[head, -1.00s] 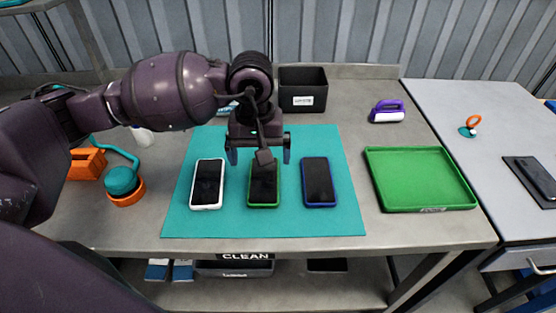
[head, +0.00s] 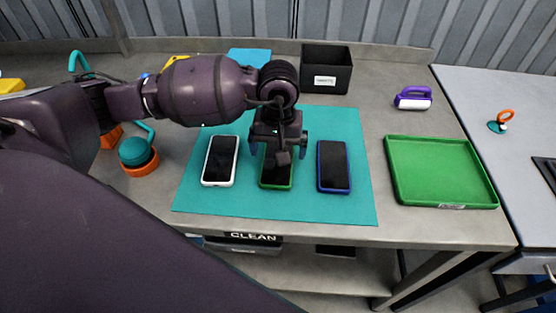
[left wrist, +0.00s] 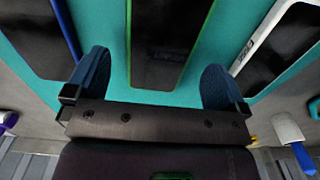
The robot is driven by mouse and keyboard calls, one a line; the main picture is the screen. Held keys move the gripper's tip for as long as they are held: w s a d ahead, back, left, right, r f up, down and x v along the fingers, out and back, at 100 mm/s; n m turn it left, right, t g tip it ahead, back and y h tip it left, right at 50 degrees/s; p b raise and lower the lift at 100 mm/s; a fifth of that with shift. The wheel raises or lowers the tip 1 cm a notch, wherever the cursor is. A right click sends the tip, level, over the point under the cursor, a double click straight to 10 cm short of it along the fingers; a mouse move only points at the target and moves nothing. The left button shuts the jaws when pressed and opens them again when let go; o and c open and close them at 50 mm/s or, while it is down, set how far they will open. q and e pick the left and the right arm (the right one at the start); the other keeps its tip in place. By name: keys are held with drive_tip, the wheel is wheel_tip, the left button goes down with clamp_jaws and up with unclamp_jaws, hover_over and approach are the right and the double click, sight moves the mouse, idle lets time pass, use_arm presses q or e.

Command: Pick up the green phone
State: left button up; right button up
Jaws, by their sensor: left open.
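The green phone (head: 276,183), dark-screened with a green edge, lies on the teal mat (head: 300,208) between a white phone (head: 220,161) and a blue phone (head: 334,167). My left gripper (head: 278,151) is open above it and hides its far part in the head view. In the left wrist view the green phone (left wrist: 170,45) shows between the two open fingers of my left gripper (left wrist: 157,82), with teal mat visible on either side; the fingers do not appear to touch it. My right gripper is not in view.
A green tray (head: 440,202) stands right of the mat. A black bin (head: 326,72) and a purple-handled tool (head: 413,98) are at the back. A teal and orange object (head: 140,158) is left of the mat. Bare mat lies between the phones.

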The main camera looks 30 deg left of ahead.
use_arm(q)
drive_tip(key=shift+f, duration=1.4)
drive_tip(key=shift+c, duration=0.2)
drive_tip(key=c, duration=1)
drive_tip(key=shift+o, duration=0.2)
drive_tip(key=shift+r, duration=0.1)
